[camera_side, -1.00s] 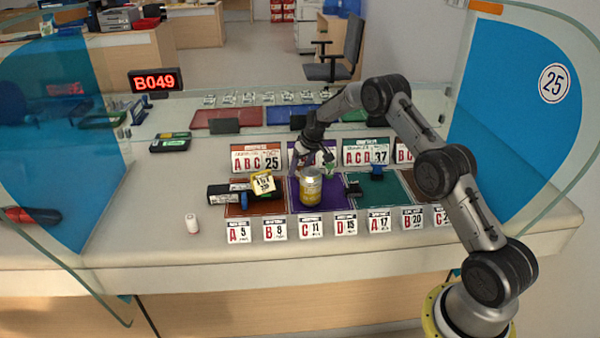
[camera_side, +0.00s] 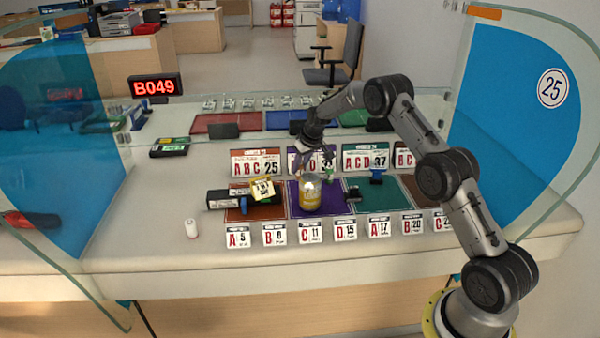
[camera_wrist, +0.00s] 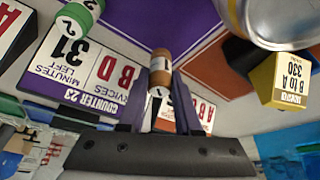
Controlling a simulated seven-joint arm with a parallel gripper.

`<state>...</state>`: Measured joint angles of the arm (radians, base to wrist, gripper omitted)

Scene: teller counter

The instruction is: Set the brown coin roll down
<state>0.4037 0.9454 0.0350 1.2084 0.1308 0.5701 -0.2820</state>
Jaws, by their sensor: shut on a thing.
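The brown coin roll (camera_wrist: 161,68) is between the two fingers of my gripper (camera_wrist: 162,86) in the wrist view. The fingers are shut on it, with its pale end toward the camera. The purple mat (camera_wrist: 180,22) shows beyond it; I cannot tell whether the roll touches the counter. In the side view my gripper (camera_side: 318,160) is low, behind the can (camera_side: 310,192) and in front of the purple-edged counter sign. The brown roll is not clear there.
A green coin roll (camera_wrist: 79,14) lies near the "31 minutes left" sign (camera_wrist: 72,62) in the wrist view. The silver-topped can and a yellow box (camera_wrist: 291,78) stand close on the right.

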